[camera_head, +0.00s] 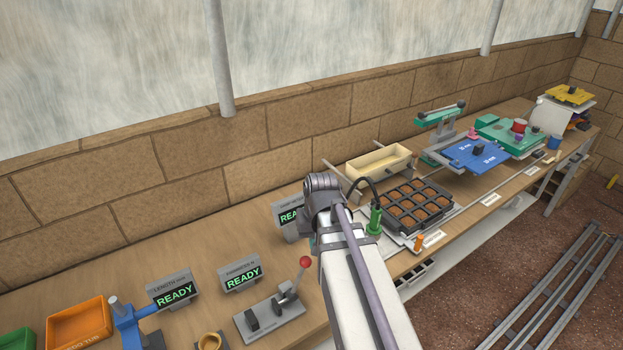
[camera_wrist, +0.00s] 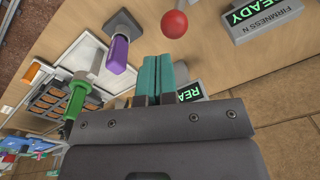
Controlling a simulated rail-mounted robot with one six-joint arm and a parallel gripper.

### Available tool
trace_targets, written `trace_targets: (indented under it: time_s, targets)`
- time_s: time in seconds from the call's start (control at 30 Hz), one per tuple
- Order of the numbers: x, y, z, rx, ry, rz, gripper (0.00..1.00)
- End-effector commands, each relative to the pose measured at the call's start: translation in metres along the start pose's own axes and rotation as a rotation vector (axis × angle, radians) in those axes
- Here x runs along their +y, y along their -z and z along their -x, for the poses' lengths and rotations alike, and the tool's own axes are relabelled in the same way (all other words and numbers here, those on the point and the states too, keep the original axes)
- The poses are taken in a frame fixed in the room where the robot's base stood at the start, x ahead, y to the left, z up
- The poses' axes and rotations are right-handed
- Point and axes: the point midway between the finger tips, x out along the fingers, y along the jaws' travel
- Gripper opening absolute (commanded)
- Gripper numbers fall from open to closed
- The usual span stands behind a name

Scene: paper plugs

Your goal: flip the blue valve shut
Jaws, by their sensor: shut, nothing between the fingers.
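My gripper (camera_wrist: 156,62) shows in the wrist view with its two teal fingers together and nothing between them. In the head view my arm hides most of it.
A red-knobbed lever (camera_head: 304,263) stands on a grey base, with READY displays (camera_head: 241,277) behind it. A green-handled tool (camera_head: 375,221) stands beside the black cell tray (camera_head: 440,205).

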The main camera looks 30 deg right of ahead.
Motion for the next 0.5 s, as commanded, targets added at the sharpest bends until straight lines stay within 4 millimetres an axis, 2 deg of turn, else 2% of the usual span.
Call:
trace_targets:
  time_s: [0.03,0.1,0.2,0.23,0.27,0.3,0.33,0.5]
  targets:
    - [0.038,0.041,-0.002,0.036,0.051,-0.127,0.0]
    - [0.088,0.084,0.002,0.102,0.143,-0.318,0.0]
    - [0.153,0.14,0.013,0.207,0.289,-0.584,0.0]
    - [0.165,0.155,0.017,0.235,0.335,-0.652,0.0]
    - [0.173,0.17,0.022,0.26,0.38,-0.711,0.0]
    - [0.17,0.187,0.027,0.282,0.44,-0.773,0.0]
    - [0.166,0.195,0.03,0.295,0.476,-0.815,0.0]
    - [0.163,0.194,0.032,0.304,0.51,-0.888,0.0]
